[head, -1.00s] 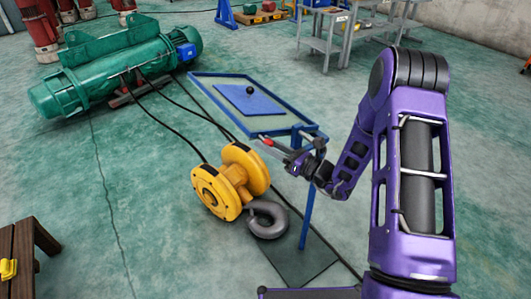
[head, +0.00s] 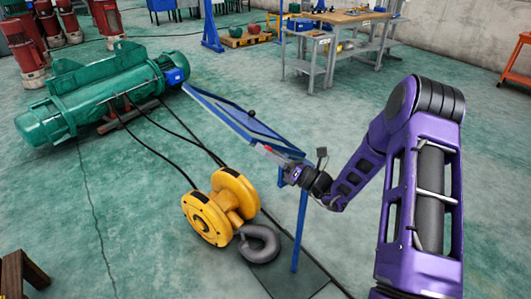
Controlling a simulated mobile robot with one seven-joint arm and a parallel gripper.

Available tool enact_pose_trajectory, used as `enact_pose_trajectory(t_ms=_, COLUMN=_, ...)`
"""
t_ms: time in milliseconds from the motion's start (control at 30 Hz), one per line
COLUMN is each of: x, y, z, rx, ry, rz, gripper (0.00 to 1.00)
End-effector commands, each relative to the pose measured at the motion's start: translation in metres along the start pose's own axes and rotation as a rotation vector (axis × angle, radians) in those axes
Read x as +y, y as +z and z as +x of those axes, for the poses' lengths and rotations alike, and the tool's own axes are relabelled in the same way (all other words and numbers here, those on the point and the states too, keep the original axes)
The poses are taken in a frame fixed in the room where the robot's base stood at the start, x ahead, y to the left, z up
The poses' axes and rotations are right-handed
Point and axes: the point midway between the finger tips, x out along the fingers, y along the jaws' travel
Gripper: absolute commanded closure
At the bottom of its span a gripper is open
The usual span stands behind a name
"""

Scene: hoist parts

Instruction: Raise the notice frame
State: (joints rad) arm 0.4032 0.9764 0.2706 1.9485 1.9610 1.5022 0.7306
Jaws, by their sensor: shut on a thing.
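The notice frame (head: 211,106) is a blue rectangular frame with a blue panel (head: 246,118) and a small black knob (head: 252,113). In the head view it stands tilted, seen at a narrow angle, near the middle. Blue posts (head: 301,215) stand under its near right end. My gripper (head: 265,150) is at the frame's near edge, toward the right end, and is shut on it. The exact contact of the fingers is small and partly hidden.
A yellow hook block (head: 208,220) with a grey hook (head: 260,243) lies on the floor just below the frame. A green hoist (head: 95,98) lies at left, with black cables running from it. Grey tables (head: 309,67) stand behind.

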Motion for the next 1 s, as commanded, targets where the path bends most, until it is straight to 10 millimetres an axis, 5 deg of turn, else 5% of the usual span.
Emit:
enact_pose_trajectory(t_ms=433, x=0.004, y=0.007, z=0.004, rx=-0.011, ry=0.015, rz=0.000, gripper=1.00)
enact_pose_trajectory(t_ms=467, x=0.004, y=0.007, z=0.004, rx=-0.011, ry=0.015, rz=-0.001, gripper=0.54)
enact_pose_trajectory(t_ms=567, x=0.004, y=0.006, z=0.004, rx=-0.010, ry=0.013, rz=0.000, gripper=0.36)
enact_pose_trajectory(t_ms=1000, x=0.000, y=0.004, z=-0.013, rx=-0.007, ry=0.002, rz=0.003, gripper=0.33)
